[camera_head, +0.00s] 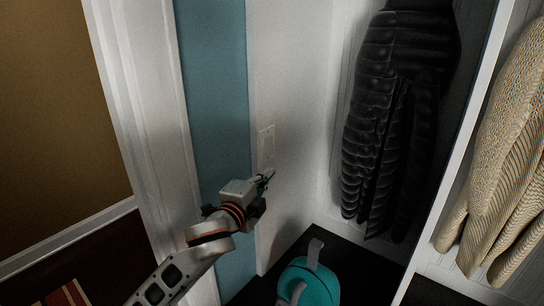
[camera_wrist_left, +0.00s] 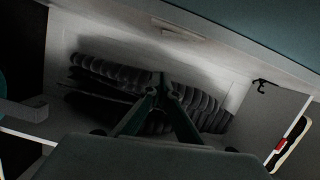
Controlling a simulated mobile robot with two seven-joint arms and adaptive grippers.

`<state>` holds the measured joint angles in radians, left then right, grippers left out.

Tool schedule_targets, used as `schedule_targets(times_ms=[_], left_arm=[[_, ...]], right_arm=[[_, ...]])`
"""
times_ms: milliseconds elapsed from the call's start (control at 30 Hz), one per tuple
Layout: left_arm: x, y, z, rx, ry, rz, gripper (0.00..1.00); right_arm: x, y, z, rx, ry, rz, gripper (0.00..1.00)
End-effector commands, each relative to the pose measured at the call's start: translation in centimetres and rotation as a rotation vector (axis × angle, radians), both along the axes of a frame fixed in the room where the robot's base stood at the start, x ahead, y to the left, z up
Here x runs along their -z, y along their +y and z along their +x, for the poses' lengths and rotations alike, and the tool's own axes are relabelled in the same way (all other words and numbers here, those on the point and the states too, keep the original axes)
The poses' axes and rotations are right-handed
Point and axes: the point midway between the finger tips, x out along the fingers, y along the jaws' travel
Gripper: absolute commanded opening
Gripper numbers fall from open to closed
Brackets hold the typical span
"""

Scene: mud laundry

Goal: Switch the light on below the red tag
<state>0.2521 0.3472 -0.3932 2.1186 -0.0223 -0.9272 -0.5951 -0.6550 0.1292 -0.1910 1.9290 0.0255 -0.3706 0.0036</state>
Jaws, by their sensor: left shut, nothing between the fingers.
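A white switch plate (camera_head: 266,145) is on the white wall, right of the blue-green strip. My left gripper (camera_head: 267,176) is just below the plate in the head view, fingers shut and empty; I cannot tell whether it touches the wall. In the left wrist view its fingers (camera_wrist_left: 163,88) meet at the tips, and a pale plate (camera_wrist_left: 179,28) shows near the top, apart from them. No red tag shows in the head view. A small red patch (camera_wrist_left: 281,145) shows at the right of the wrist view; I cannot tell whether it is the tag. My right gripper is not in view.
A dark quilted jacket (camera_head: 383,110) hangs in the alcove right of the plate. A knitted beige garment (camera_head: 508,140) hangs beyond a white divider (camera_head: 450,165). A turquoise bag (camera_head: 310,283) sits on the dark surface below. White door trim (camera_head: 150,100) stands at the left.

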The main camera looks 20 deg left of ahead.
Motion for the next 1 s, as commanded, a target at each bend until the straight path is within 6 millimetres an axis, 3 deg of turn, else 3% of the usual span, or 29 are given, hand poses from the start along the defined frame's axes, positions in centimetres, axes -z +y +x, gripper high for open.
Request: schedule_targets(times_ms=[267,700,800,1000], left_arm=[[0.0,-0.2,2.2,-0.001,-0.001,-0.002,0.0],[0.3,-1.1,10.4,-0.001,0.001,-0.003,0.0],[0.5,0.8,10.6,-0.003,0.002,0.0,0.0],[0.7,2.4,11.2,-0.001,0.001,-0.002,0.0]], right_arm=[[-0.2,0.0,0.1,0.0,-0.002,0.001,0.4],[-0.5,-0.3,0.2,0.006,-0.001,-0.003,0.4],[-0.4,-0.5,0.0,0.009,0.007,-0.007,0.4],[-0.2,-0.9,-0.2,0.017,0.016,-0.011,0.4]])
